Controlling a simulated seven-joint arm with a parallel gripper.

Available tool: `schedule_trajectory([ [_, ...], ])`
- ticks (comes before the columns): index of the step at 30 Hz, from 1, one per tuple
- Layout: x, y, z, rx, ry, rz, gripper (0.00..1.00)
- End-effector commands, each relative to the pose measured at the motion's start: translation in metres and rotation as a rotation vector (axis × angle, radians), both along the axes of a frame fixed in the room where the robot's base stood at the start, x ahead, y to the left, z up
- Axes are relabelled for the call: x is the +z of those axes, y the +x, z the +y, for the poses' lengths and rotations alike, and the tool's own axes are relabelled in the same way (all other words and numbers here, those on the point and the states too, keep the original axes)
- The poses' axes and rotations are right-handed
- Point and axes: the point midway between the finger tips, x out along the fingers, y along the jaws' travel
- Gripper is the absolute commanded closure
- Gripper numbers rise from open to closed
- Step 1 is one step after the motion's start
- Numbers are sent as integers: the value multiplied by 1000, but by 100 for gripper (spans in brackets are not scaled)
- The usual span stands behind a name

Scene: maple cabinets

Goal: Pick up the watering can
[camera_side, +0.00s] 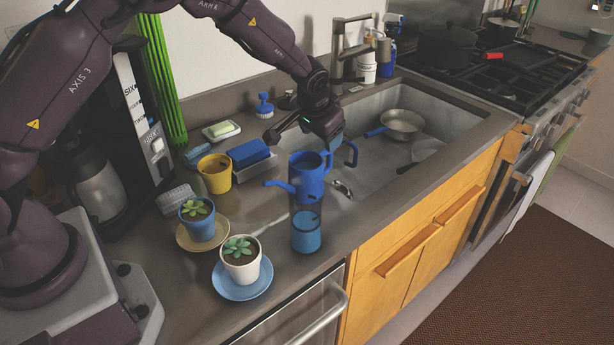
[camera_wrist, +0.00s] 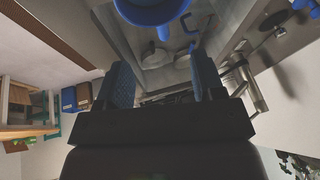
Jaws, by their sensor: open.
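The blue watering can (camera_side: 308,178) is near the counter's front edge beside the sink, its spout pointing left and its handle on the right. A blue tumbler (camera_side: 306,238) shows directly below it in the side view; I cannot tell whether the can rests on it or stands behind it. My gripper (camera_side: 312,138) is open and empty, just above and behind the can. In the wrist view, the blue-padded fingers (camera_wrist: 158,72) are spread apart with nothing between them. Part of the blue can (camera_wrist: 155,12) shows at the top edge, beyond the fingertips.
A yellow pot (camera_side: 214,178) and blue sponge (camera_side: 249,154) are left of the can. Potted succulents in a blue pot (camera_side: 198,224) and white pot (camera_side: 240,266) stand nearer. The sink (camera_side: 385,165) holds a pan (camera_side: 402,122). The faucet (camera_side: 340,55) rises behind my gripper.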

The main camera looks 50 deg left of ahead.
Motion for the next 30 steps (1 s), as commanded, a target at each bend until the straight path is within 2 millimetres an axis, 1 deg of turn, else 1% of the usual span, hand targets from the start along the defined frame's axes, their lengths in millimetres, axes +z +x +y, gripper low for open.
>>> schedule_trajectory([
  [1, -10, 3, 3, 1, 0, 4, 38],
  [3, -20, 7, 5, -1, 1, 2, 38],
  [11, -38, 14, 10, -1, 0, 3, 38],
  [18, -70, 25, 20, -1, -1, 4, 38],
  [22, -78, 29, 22, -1, -1, 2, 38],
  [29, -78, 29, 22, -1, -1, 1, 38],
  [30, -78, 29, 22, -1, -1, 1, 47],
])
